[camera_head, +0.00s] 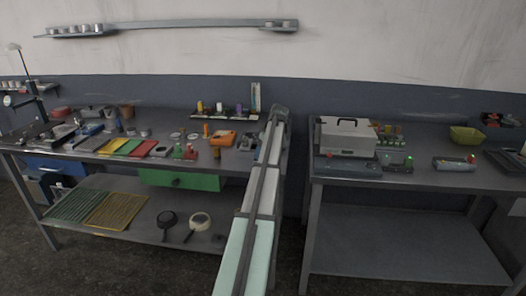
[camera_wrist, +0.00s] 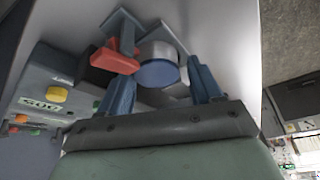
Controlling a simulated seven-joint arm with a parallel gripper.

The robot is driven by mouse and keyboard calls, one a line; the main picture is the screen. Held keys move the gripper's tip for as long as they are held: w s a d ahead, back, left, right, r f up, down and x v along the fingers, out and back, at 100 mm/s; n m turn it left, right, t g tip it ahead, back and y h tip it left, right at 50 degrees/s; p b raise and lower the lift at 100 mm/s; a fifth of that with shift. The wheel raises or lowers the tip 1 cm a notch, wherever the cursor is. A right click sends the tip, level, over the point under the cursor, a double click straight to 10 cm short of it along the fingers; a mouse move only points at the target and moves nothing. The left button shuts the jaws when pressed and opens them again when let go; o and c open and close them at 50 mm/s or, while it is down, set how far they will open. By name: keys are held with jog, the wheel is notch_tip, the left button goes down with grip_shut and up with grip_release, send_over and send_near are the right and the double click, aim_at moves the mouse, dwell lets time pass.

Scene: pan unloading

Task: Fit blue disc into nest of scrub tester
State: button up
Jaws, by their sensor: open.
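In the wrist view a blue disc (camera_wrist: 158,73) shows its round face, with a pale grey cylindrical part (camera_wrist: 157,48) directly beyond it. I cannot tell whether the disc sits in a nest. My gripper (camera_wrist: 159,70) is open, with one dark blue finger on each side of the disc; contact is not clear. A red lever clamp (camera_wrist: 115,61) is close to the disc's left. A grey unit with a green display (camera_wrist: 42,104) and a yellow knob stands at left; it may be the scrub tester. In the head view my arm hides the gripper and disc.
In the head view my arm reaches over the right end of the left bench (camera_head: 60,150), which is crowded with small items. An orange part (camera_head: 222,138) is left of the arm. A white case (camera_head: 347,136) stands on the right bench. A gap separates the benches.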

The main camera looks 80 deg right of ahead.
jog(key=shift+s+d+r, duration=0.15)
jog(key=shift+s+d, duration=0.05)
jog(key=shift+d, duration=0.15)
jog(key=v, duration=1.3)
jog(key=shift+a+r, duration=0.25)
jog(key=shift+a, duration=0.15)
